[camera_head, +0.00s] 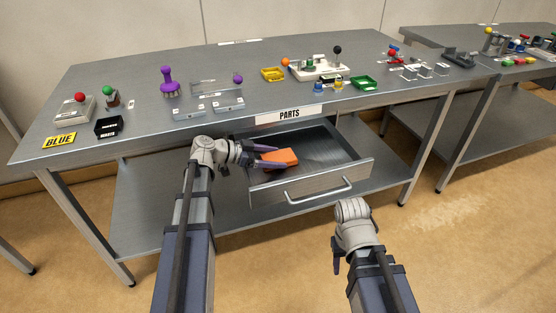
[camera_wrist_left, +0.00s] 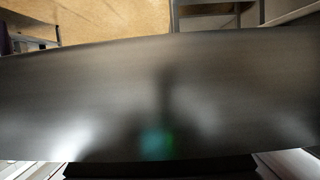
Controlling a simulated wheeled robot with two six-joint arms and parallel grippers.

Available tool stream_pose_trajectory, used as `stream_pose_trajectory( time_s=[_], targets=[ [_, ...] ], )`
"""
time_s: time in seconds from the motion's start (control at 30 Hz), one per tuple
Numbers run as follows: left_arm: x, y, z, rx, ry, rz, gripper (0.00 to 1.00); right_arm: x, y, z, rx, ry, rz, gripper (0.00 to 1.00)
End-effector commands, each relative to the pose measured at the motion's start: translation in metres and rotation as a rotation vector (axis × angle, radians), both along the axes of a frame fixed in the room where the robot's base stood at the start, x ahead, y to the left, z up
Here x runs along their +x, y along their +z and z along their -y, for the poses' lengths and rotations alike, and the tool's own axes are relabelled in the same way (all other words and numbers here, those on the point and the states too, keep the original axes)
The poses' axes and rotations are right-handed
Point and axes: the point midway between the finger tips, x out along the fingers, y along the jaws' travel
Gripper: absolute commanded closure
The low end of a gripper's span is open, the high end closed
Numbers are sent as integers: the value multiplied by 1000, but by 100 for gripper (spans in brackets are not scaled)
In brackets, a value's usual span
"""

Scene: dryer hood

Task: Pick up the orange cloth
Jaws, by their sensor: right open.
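The orange cloth (camera_head: 283,156) is a small, block-like folded piece in the left part of the open drawer. My left gripper (camera_head: 274,156) reaches in from the left, with its two dark fingers apart and their tips at the cloth's left side. Whether the fingers press on the cloth cannot be told. My left wrist view shows a broad, dark, blurred surface and no clear cloth. My right gripper (camera_head: 340,256) is open, low in front of the drawer and to its right, apart from the cloth.
The metal drawer (camera_head: 345,178) stands pulled out under the workbench (camera_head: 225,68), below a PARTS label (camera_head: 290,114). Its handle (camera_head: 319,191) faces me. Purple, yellow and green items stand on the bench above. The floor (camera_head: 460,240) at the right is clear.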

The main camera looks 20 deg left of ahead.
Motion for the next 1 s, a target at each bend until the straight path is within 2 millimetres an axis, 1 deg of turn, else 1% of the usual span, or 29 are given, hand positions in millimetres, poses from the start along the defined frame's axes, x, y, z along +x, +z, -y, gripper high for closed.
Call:
stream_pose_trajectory(
  time_s=[0.03, 0.07, 0.33, 0.73, 0.87, 1.0],
  targets=[
    [0, 0, 0, 0, 0, 0, 35, 0, 0, 0, 0, 0, 0, 50],
    [0, 0, 0, 0, 0, 0, 38, 0, 0, 0, 0, 0, 0, 50],
    [0, 0, 0, 0, 0, 0, 69, 0, 0, 0, 0, 0, 0, 50],
    [0, 3, 0, 0, 0, 0, 70, 0, 3, 0, 0, 0, 0, 50],
    [0, 7, 0, 0, 0, 0, 70, 0, 7, 0, 1, 0, 0, 50],
    [0, 17, 0, 0, 0, 0, 70, 0, 17, 0, 2, -1, -1, 50]
  ],
)
